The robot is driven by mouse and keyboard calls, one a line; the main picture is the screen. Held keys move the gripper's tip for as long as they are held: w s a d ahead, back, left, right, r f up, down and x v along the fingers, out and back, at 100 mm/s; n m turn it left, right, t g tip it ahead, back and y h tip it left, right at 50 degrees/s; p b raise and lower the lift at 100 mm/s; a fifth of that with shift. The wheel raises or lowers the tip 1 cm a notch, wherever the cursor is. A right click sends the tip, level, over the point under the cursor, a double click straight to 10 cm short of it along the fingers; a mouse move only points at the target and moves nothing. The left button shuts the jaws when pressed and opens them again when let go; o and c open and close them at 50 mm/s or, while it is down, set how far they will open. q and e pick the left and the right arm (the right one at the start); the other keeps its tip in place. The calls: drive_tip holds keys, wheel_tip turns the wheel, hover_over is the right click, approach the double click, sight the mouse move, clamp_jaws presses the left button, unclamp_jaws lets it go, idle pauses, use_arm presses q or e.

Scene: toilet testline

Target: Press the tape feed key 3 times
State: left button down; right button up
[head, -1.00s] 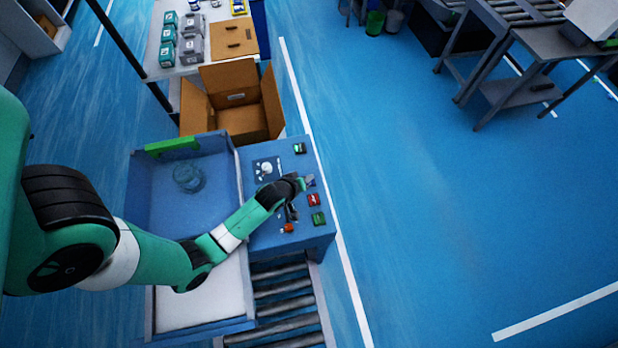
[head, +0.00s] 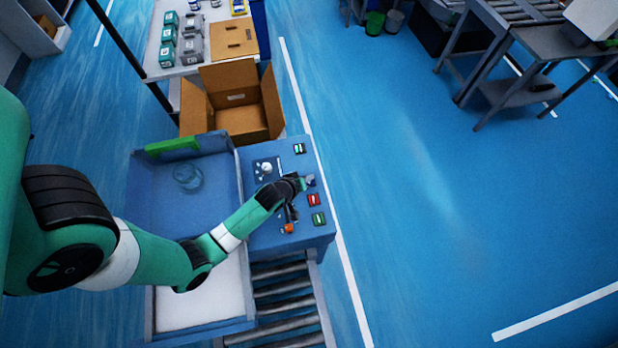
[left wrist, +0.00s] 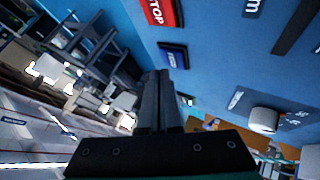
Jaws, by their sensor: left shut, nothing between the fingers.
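The control panel (head: 262,238) stands at the centre, with coloured keys along its right side. A dark blue key (head: 311,180) lies right at my left gripper (head: 304,183); it also shows in the left wrist view (left wrist: 173,55), just beyond the fingertips. No lettering is readable on it, so I cannot confirm it is the tape feed key. My left gripper, with its fingers together in the left wrist view (left wrist: 158,76), is shut and empty. I cannot tell whether the tips touch the key. My right gripper is not in view.
A red STOP key (head: 314,200) sits beside the blue one, with a green key (head: 319,219) nearer and another green key (head: 300,148) farther back. A white knob (head: 266,168) and an orange button (head: 288,228) are on the panel. An open carton (head: 232,122) stands behind.

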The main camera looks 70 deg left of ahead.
use_arm(q)
drive_tip(key=shift+f, duration=0.1)
idle(0.7)
drive_tip(key=shift+f+b, duration=0.3)
drive_tip(key=shift+b, duration=0.05)
drive_tip(key=shift+f+b, duration=0.3)
drive_tip(key=shift+f, duration=0.1)
idle(0.4)
drive_tip(key=shift+r, duration=0.1)
drive_tip(key=shift+r+p, duration=0.7)
drive_tip(key=shift+p, duration=0.1)
wheel_tip(320, 180, up, 5)
drive_tip(key=p, duration=0.5)
drive_tip(key=shift+r, duration=0.1)
idle(0.7)
